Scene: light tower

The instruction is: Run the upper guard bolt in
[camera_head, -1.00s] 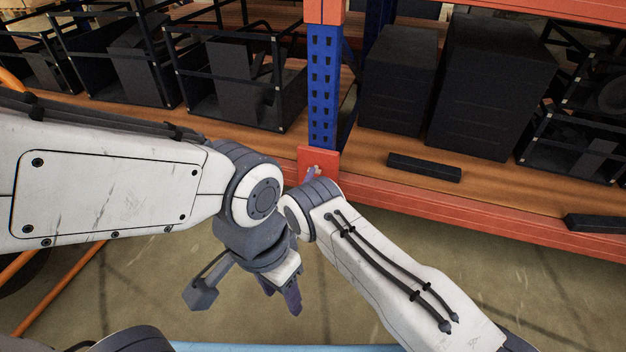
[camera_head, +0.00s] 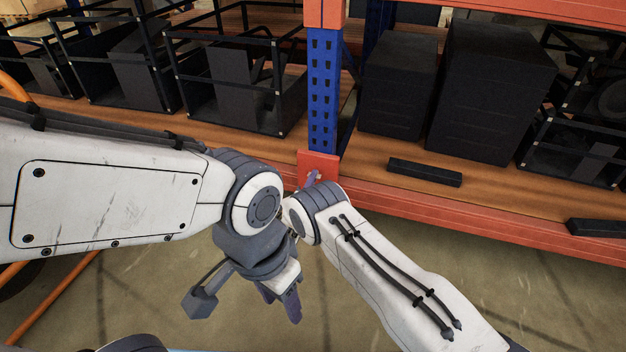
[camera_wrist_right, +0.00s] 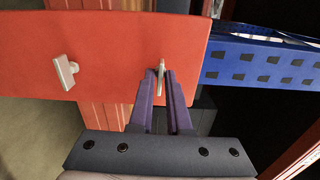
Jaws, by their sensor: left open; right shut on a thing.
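The guard is an orange-red plate (camera_wrist_right: 110,55) at the foot of the blue rack post; it also shows in the head view (camera_head: 309,163). Two pale wing-headed bolts are on it. The upper guard bolt (camera_wrist_right: 162,72), nearer the blue post, sits between the fingertips of my right gripper (camera_wrist_right: 161,75), which is shut on it. The lower bolt (camera_wrist_right: 66,71) stands free, its head tilted. In the head view my right gripper (camera_head: 313,179) reaches the plate, mostly hidden by its wrist. My left gripper (camera_head: 284,303) hangs open and empty above the floor.
The blue post (camera_head: 323,95) rises above the plate. An orange beam (camera_head: 450,213) edges the wooden shelf (camera_head: 440,190). Black boxes (camera_head: 490,85) and black frames (camera_head: 235,85) stand on the shelf. The floor in front is clear.

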